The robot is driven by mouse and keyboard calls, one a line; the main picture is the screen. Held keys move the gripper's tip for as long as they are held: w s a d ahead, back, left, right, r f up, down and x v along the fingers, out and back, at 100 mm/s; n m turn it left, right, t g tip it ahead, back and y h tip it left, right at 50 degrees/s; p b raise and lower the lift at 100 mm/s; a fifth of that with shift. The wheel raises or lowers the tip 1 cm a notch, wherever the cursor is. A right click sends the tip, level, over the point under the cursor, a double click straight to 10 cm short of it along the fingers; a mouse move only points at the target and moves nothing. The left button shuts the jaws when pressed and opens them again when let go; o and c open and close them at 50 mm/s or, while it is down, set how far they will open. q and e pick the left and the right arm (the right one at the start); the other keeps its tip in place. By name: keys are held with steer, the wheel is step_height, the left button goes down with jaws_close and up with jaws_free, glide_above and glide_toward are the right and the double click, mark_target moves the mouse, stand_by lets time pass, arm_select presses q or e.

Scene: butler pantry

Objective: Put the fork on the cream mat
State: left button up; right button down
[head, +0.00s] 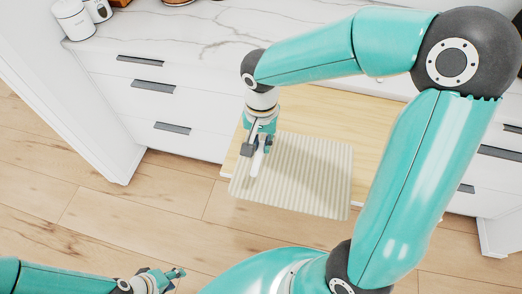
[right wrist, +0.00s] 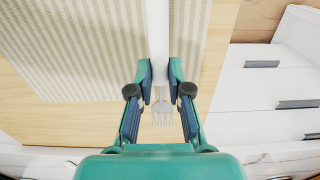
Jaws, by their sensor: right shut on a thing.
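The cream mat (head: 318,180) has fine stripes and lies at the front of the wooden surface in the head view; it also fills the upper left of the right wrist view (right wrist: 85,50). My right gripper (head: 258,150) is over the mat's left part. In the right wrist view, my right gripper (right wrist: 159,75) is shut on the fork. The fork's pale handle (right wrist: 158,30) runs across the mat and its grey tines (right wrist: 162,117) show over bare wood. I cannot tell whether the fork touches the mat. My left gripper (head: 165,279) is low at the bottom left, apart from everything; its jaws are unclear.
The light wooden surface (head: 345,112) shows bare behind the mat. White drawers (head: 150,100) with dark handles stand behind, under a marble counter (head: 205,30) with white canisters (head: 73,18) at its left. Open wooden floor (head: 110,215) lies at the left.

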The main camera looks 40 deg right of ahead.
mark_target(261, 146)
step_height(261, 146, down, 4)
steer(key=shift+f, duration=0.1)
steer(key=shift+f, duration=0.1)
steer(key=c, duration=1.1)
jaws_free()
step_height(261, 146, up, 12)
steer(key=shift+r, duration=0.15)
